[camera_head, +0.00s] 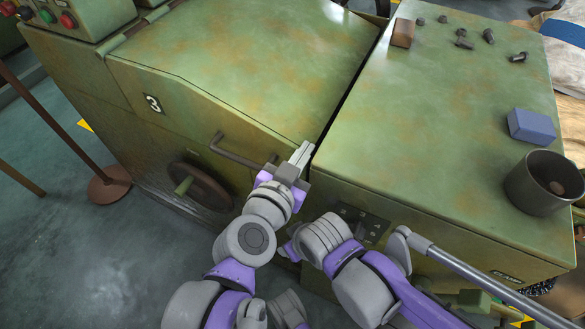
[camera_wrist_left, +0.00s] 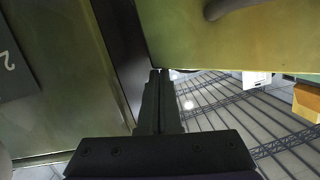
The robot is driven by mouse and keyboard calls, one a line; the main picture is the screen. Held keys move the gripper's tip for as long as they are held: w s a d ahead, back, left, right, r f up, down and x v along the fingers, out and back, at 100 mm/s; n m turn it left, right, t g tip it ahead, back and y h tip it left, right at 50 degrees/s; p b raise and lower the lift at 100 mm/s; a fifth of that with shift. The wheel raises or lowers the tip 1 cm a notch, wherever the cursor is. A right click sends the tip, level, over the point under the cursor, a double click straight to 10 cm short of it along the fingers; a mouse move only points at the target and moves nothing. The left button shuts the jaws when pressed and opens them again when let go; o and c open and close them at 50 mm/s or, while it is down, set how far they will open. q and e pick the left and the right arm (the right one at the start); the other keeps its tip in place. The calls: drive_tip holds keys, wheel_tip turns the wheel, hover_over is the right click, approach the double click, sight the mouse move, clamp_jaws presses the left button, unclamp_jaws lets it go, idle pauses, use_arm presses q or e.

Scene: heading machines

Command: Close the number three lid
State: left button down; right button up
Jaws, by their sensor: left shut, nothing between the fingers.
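The green number three lid (camera_head: 245,60) covers the machine at the left of the head view, with a plate marked 3 (camera_head: 153,103) on its sloped front. Its lid looks down, but I cannot tell whether it is fully seated. A dark bar handle (camera_head: 238,157) sticks out at the lid's front edge. My left gripper (camera_head: 303,153) is shut and empty at the lid's front right corner, just right of the handle. In the left wrist view the shut fingers (camera_wrist_left: 158,85) point at a green panel's edge; contact is unclear. My right gripper cannot be made out.
A neighbouring green cabinet (camera_head: 440,130) stands right of a narrow dark gap. On it are several bolts, a brown block (camera_head: 403,33), a blue block (camera_head: 531,126) and a dark cup (camera_head: 543,183). A handwheel (camera_head: 199,188) juts from the machine front. A post base (camera_head: 110,183) stands left.

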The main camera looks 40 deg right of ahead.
use_arm(q)
drive_tip(key=p+v, duration=0.1)
drive_tip(key=v, duration=0.9)
use_arm(e)
drive_tip(key=shift+a+r, duration=0.25)
drive_tip(key=shift+r, duration=0.4)
drive_tip(key=shift+s, duration=0.1)
